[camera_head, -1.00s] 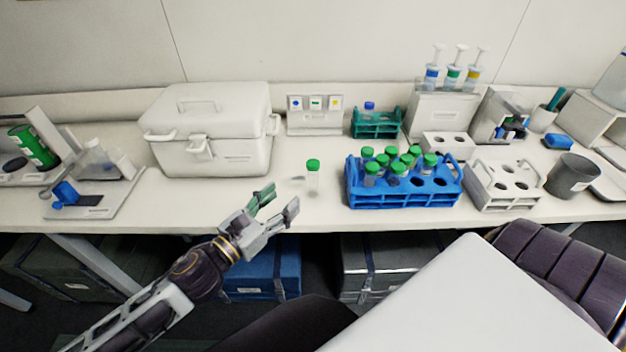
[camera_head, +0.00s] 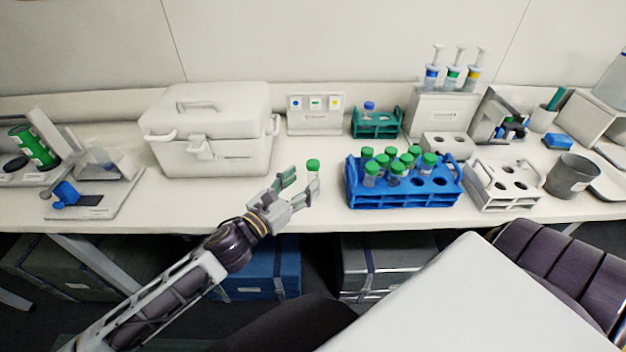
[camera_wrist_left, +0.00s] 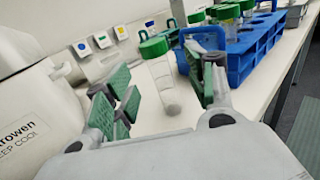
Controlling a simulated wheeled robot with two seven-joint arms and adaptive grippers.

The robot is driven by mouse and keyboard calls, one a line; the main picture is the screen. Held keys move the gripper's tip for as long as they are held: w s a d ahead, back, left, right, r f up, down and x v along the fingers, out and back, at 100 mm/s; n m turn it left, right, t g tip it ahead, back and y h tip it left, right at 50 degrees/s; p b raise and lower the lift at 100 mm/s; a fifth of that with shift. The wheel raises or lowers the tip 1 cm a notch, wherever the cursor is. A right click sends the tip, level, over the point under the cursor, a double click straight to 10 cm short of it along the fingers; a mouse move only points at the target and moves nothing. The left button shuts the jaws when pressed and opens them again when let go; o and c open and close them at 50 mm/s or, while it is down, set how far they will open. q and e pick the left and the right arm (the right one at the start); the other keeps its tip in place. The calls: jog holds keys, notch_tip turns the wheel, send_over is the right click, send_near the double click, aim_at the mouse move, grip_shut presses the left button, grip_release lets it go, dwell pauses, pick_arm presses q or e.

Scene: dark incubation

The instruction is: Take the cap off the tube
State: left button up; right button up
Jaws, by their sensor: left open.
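The tube (camera_wrist_left: 167,88) is clear with a green cap (camera_head: 313,165). It stands upright, alone on the bench, left of the blue rack, and the cap is on it. The cap also shows in the left wrist view (camera_wrist_left: 154,47). My left gripper (camera_head: 303,183) is open, with its fingers around or just short of the tube; the head view hides most of the tube body behind a finger. In the left wrist view the tube stands between the two green-padded fingers (camera_wrist_left: 163,95), with no clear contact. My right gripper is not in view.
A blue rack (camera_head: 405,198) with several green-capped tubes stands to the right. A white cooler box (camera_head: 212,130) stands to the left. A white rack (camera_head: 503,203) is farther right. The bench's front edge (camera_head: 330,226) runs below my left gripper.

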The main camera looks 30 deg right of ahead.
aim_at(310, 175)
pick_arm(q)
jog(key=shift+w+d, duration=0.1)
jog(key=shift+d, duration=0.05)
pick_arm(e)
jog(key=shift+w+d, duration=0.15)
pick_arm(q)
jog(key=shift+x, duration=2.45)
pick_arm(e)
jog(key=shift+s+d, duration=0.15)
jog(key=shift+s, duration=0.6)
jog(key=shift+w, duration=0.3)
pick_arm(q)
jog(key=c, duration=0.9)
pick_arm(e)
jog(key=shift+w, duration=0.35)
